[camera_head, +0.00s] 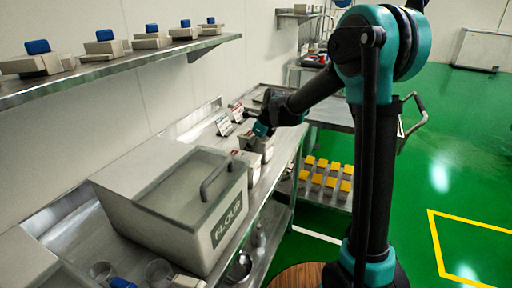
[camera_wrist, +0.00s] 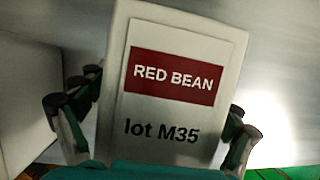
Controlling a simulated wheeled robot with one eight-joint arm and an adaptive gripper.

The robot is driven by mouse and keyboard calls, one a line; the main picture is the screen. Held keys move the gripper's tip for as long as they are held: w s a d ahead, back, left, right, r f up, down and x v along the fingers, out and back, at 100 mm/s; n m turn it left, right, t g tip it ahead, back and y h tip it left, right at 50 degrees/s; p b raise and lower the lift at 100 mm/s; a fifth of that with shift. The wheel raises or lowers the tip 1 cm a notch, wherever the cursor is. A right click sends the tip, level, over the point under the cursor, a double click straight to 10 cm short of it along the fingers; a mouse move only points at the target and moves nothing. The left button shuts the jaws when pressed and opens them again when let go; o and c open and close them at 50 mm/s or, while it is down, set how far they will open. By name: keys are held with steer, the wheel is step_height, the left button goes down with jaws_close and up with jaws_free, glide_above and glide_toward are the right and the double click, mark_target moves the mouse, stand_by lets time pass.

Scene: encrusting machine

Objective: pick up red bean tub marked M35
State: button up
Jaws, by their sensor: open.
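The red bean tub (camera_wrist: 178,110) fills the middle of the wrist view. It is pale, with a white label, a red band reading "RED BEAN" and "lot M35" below. My gripper (camera_wrist: 160,103) is open, with one finger on each side of the tub; I cannot tell whether they touch it. In the head view, my gripper (camera_head: 263,130) is at pale tubs (camera_head: 260,148) on the steel counter, beyond the flour bin. The M35 label cannot be read there, and my gripper partly covers the tubs.
A large lidded FLOUR bin (camera_head: 185,205) stands on the near counter. Small cards (camera_head: 224,125) stand behind the tubs by the wall. A wall shelf (camera_head: 130,62) holds blue-topped scales. Yellow blocks (camera_head: 325,178) lie on a lower rack at right. Another pale container (camera_wrist: 25,100) is left in the wrist view.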

steer(key=shift+c, duration=0.2)
steer(key=c, duration=1.7)
